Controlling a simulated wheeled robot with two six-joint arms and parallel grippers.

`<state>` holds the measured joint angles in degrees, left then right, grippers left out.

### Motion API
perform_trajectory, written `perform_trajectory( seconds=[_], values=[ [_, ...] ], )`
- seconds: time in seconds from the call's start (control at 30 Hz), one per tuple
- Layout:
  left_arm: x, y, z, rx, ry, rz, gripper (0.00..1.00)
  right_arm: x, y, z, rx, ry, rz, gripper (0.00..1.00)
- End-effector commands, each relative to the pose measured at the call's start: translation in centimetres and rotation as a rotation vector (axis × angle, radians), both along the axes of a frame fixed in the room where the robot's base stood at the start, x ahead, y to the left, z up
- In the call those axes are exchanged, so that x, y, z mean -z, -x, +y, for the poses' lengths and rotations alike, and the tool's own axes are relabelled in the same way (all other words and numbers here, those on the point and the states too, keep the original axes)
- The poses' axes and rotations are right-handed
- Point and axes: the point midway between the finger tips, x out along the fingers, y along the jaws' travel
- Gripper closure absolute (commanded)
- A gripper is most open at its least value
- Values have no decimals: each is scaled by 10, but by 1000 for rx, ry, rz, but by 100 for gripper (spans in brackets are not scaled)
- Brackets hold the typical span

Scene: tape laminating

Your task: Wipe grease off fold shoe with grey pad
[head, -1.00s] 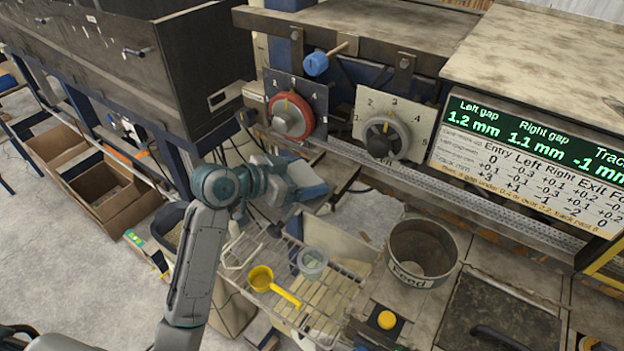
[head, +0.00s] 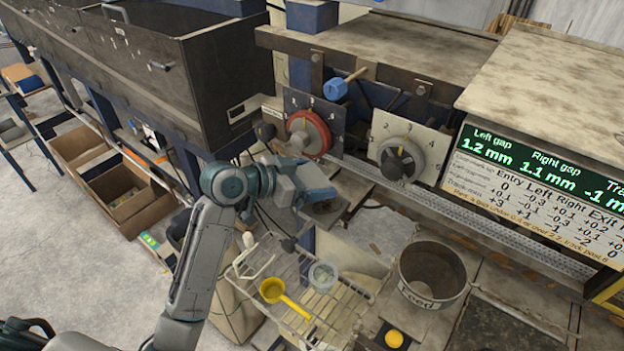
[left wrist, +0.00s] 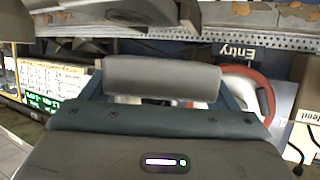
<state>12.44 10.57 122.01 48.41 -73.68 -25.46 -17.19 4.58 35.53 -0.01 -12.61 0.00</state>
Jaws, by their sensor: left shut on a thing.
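My left gripper (head: 322,196) reaches in from the left in the head view, beside the machine and below the red dial. In the left wrist view it is shut on the grey pad (left wrist: 162,78), a rounded grey block across the jaws. In the head view the pad is hard to tell from the gripper. A dark, curved metal piece (left wrist: 135,13) shows beyond the pad at the top of the wrist view; I cannot tell whether it is the fold shoe or whether the pad touches it. My right gripper is not in view.
A wire rack (head: 335,317) holds a yellow scoop (head: 273,290) and a small clear cup (head: 323,276). A round feed pot (head: 432,275) stands to its right. A red dial (head: 308,134), a grey dial (head: 400,160) and a gap display (head: 540,165) line the machine front.

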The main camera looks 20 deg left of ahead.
Motion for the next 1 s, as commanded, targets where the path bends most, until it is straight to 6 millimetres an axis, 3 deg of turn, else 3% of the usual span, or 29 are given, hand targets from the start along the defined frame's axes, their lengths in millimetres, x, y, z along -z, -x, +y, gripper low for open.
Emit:
perform_trajectory(
  seconds=[0.03,0.2,0.63,1.0],
  values=[
    [-10,0,0,0,0,-1,41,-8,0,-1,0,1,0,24],
    [-21,0,0,0,-1,-2,41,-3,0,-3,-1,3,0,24],
    [-28,0,0,-1,0,-2,41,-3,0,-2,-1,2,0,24],
    [-54,0,0,-1,0,-1,41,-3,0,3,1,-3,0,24]
  ],
)
